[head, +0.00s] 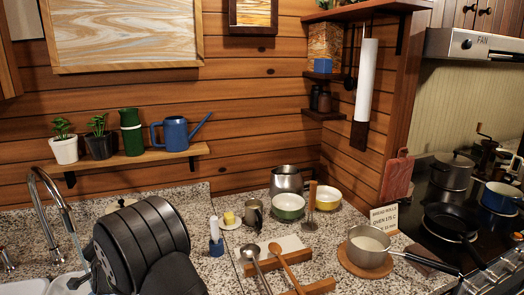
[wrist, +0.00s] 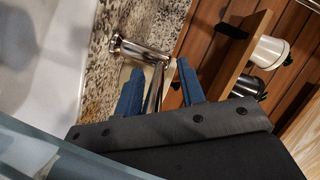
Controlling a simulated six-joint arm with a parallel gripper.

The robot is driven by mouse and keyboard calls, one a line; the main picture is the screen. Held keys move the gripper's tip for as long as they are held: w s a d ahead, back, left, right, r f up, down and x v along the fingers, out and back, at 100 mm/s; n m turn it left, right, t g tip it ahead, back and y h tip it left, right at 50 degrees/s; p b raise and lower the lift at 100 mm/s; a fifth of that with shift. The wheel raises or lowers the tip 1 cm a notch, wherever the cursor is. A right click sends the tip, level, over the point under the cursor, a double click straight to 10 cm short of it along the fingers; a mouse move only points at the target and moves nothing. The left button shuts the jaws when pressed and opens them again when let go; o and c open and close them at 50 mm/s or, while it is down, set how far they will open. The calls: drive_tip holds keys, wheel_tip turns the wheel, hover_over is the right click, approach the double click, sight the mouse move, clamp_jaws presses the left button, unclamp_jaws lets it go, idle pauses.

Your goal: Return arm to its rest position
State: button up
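My gripper (wrist: 159,66) shows in the wrist view as two blue fingers standing apart on a dark grey palm. No held object is evident. The chrome faucet (wrist: 140,50) shows between and beyond the fingers; I cannot tell how close it is. In the head view my black arm (head: 145,240) rises at the lower left, just right of the faucet (head: 45,190). The fingers are hidden behind the arm there.
A wall shelf (head: 140,160) holds potted plants, a green flask and a blue watering can (head: 175,134). Bowls, a pot (head: 369,243) and utensils on wooden rests crowd the counter. The stove (head: 430,200) is at right.

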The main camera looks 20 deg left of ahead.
drive_tip(key=s+d+r+m+t+h, duration=0.1)
drive_tip(key=s+d+t, duration=0.1)
drive_tip(key=s+d, duration=0.3)
drive_tip(key=shift+s+d+r+m, duration=0.35)
drive_tip(key=shift+d+m, duration=0.05)
drive_tip(key=shift+d, duration=0.1)
idle(0.3)
drive_tip(key=v, duration=1.7)
drive_tip(key=shift+s+r, duration=0.15)
drive_tip(key=shift+s, duration=0.1)
drive_tip(key=x, duration=1.8)
drive_tip(key=shift+w, duration=0.25)
drive_tip(key=shift+d, duration=0.1)
